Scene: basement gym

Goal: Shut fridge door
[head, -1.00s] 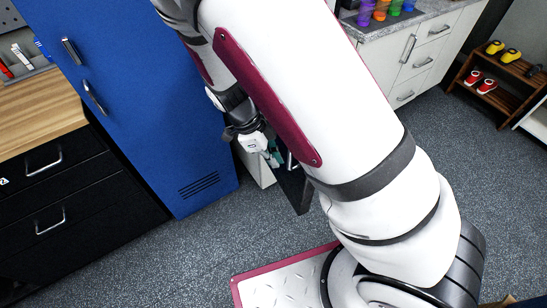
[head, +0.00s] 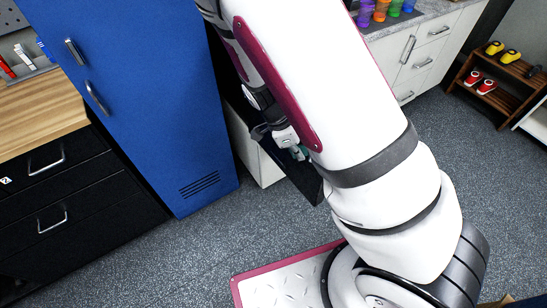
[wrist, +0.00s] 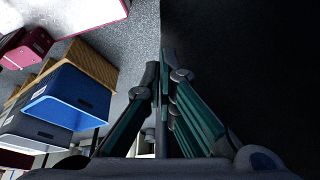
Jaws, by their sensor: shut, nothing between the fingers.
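The fridge is low and white; its body (head: 268,170) shows beside the blue locker in the head view, partly hidden by my arm. Its dark door (head: 308,184) stands open, angled out from the body, with its upper part hidden. My gripper (head: 301,152) is shut and empty, close to the door; my arm hides part of it, and contact cannot be told. In the wrist view my gripper's green and grey fingers (wrist: 165,55) are together. A very dark surface, apparently the door (wrist: 245,70), fills the right side close beside them.
A tall blue locker (head: 140,100) and black drawers (head: 65,215) stand at left. A counter with white drawers (head: 420,55) is behind my arm, and a shoe rack (head: 495,85) is at right. Grey speckled floor (head: 240,235) is clear before the fridge.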

